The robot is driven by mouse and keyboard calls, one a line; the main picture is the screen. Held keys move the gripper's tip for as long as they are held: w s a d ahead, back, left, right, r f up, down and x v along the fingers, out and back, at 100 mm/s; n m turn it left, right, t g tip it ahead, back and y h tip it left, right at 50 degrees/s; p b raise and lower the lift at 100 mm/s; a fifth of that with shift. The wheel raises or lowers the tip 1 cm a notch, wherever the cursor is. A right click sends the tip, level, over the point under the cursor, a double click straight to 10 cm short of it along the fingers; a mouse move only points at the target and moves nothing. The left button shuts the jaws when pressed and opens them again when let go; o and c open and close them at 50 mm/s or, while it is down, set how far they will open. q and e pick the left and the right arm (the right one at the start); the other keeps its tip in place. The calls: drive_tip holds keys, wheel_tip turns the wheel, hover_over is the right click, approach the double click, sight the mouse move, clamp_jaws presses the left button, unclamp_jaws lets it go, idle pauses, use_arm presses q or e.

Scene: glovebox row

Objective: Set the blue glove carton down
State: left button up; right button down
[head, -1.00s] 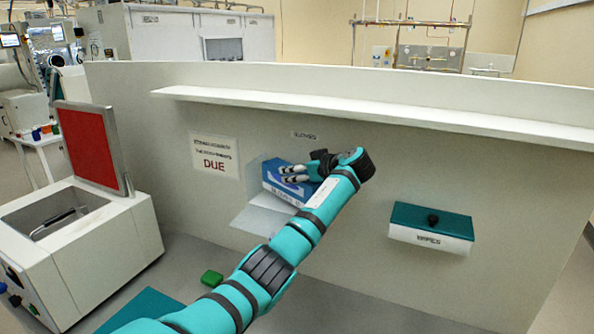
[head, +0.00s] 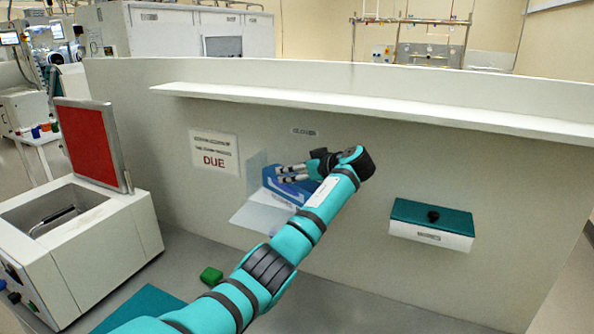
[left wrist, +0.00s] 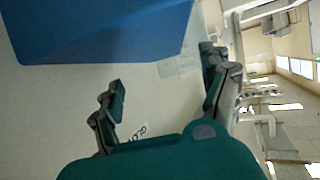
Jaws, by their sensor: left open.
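The blue glove carton (head: 292,196) sits at the clear wall holder (head: 256,172), under a small label on the grey wall. My left gripper (head: 292,174) is at the carton's upper part and hides some of it. In the left wrist view the carton (left wrist: 100,28) fills the upper left, and the open fingers (left wrist: 163,66) are spread below it with nothing visible between them. I cannot tell whether a finger touches the carton. My right gripper is not in view.
A teal-lidded wipes box (head: 432,222) hangs on the wall at right. A long white shelf (head: 370,108) runs above. An open machine with a red-faced lid (head: 90,145) stands at left. A green block (head: 211,276) and teal mat (head: 140,306) lie on the grey bench.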

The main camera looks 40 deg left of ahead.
use_arm(q)
drive_tip(key=shift+d+r, duration=0.1)
drive_tip(key=shift+r, duration=0.55)
drive_tip(key=shift+s+d+b, duration=0.1)
drive_tip(key=shift+d+b, duration=0.5)
drive_tip(key=shift+d, duration=0.2)
drive_tip(key=b+v, duration=0.3)
drive_tip(key=v, duration=0.7)
drive_tip(key=shift+r+b, duration=0.3)
drive_tip(key=shift+s, duration=0.1)
